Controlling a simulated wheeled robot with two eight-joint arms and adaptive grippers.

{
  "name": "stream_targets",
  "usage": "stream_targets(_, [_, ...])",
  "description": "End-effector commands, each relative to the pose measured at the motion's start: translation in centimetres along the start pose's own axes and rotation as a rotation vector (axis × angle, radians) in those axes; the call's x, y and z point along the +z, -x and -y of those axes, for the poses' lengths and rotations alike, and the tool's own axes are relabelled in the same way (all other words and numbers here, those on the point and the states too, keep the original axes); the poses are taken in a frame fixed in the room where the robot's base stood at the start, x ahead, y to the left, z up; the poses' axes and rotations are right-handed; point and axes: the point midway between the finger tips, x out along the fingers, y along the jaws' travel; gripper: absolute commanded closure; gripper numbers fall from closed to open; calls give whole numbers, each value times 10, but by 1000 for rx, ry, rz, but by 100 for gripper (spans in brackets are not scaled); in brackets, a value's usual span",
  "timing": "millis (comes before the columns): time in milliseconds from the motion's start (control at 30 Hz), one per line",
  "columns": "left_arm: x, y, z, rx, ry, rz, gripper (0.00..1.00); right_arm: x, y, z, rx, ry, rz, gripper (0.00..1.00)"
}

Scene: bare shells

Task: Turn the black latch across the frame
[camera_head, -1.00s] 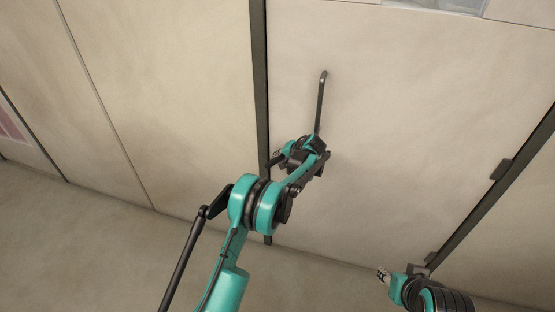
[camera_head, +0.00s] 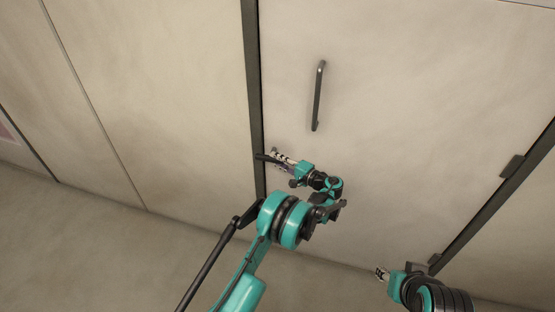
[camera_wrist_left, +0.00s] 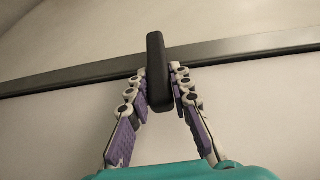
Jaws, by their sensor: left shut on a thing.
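The black latch (camera_wrist_left: 157,65) is a short dark bar in the left wrist view. It lies across the dark frame strip (camera_wrist_left: 70,73), roughly at right angles to it. My left gripper (camera_wrist_left: 161,88) is shut on the latch, one purple-padded finger on each side. In the head view the left gripper (camera_head: 274,157) is at the door's left edge, beside the upright dark frame strip (camera_head: 252,90). The latch (camera_head: 262,157) shows there as a small dark piece, partly hidden by the fingers. My right gripper (camera_head: 382,274) is low at right, away from the latch; its jaw opening is unclear.
A dark upright handle (camera_head: 318,95) stands out from the pale door (camera_head: 410,110), above the left gripper. A dark hinge (camera_head: 511,166) sits on the right-hand frame strip. Plain pale panels lie to the left, and the floor (camera_head: 110,250) is clear.

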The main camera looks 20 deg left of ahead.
Motion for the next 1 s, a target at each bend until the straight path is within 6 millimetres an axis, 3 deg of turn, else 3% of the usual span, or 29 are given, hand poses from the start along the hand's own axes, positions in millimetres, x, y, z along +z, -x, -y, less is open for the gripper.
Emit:
stream_targets(700, [0,0,-3,-70,-30,-1,100,0,-1,0,0,0,0,60])
stream_targets(733, [0,0,-3,-70,-30,-1,77,0,-1,0,0,0,0,60])
stream_targets(800, [0,0,-3,-70,-30,0,59,0,-1,0,0,0,0,60])
stream_targets(1000, [0,0,-3,-70,-30,0,59,0,-1,0,0,0,0,60])
